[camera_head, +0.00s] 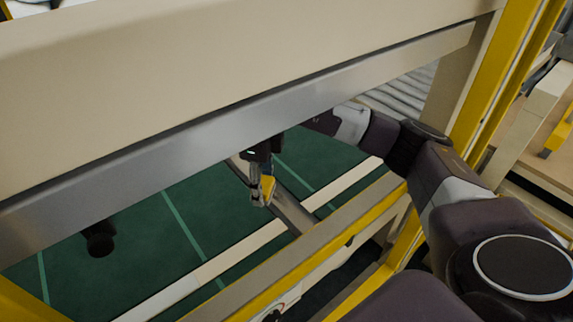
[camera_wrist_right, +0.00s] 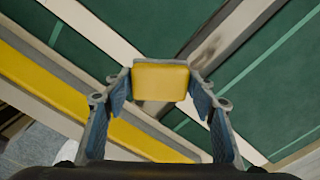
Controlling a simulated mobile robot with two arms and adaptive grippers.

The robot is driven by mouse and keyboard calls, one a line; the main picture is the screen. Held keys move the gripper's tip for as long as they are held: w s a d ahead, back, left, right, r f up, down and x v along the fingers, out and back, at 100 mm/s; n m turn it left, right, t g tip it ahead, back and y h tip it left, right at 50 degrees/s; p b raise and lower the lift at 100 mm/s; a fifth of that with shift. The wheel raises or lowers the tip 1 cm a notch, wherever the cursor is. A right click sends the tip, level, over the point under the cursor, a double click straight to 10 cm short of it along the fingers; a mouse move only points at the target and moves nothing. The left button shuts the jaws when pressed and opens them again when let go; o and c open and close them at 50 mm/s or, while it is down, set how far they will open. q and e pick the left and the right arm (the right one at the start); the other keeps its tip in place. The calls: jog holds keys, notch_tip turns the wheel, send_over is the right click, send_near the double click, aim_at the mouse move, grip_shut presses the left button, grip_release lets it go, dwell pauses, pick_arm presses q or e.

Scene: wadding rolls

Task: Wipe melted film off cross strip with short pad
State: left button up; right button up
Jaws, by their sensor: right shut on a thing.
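My right gripper (camera_head: 264,198) reaches under the long metal beam and is shut on a short yellow pad (camera_head: 268,186). In the right wrist view the yellow pad (camera_wrist_right: 160,82) sits between the two fingertips. The grey cross strip (camera_head: 291,208) runs diagonally below and beside the gripper. In the wrist view the cross strip (camera_wrist_right: 235,32) passes beyond the pad, with a dark brownish smudge (camera_wrist_right: 207,48) on it, likely the melted film. The pad overlaps the strip there; I cannot tell whether they touch.
A wide beige beam with a metal lower edge (camera_head: 250,112) crosses above my right arm. A pale rail (camera_head: 225,262) and a yellow-edged rail (camera_head: 320,258) run in front of the green surface (camera_head: 150,260). A yellow post (camera_head: 495,75) stands at right. A dark round part (camera_head: 100,240) shows at left.

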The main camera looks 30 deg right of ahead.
jog(key=d+f+m+p, duration=0.2)
jog(key=d+m+p, duration=0.4)
jog(key=m, duration=0.3)
pick_arm(q)
jog(key=shift+a+r+b, duration=0.15)
jog(key=shift+r+b, duration=0.7)
jog(key=shift+b, duration=0.1)
jog(key=shift+a+r+b, duration=0.15)
jog(key=shift+r+b, duration=0.65)
jog(key=shift+b, duration=0.15)
pick_arm(e)
jog(key=m, duration=0.1)
send_over(286, 207)
jog(key=shift+f, duration=3.15)
pick_arm(q)
jog(key=shift+f+b, duration=0.85)
pick_arm(e)
jog(key=shift+f, duration=1)
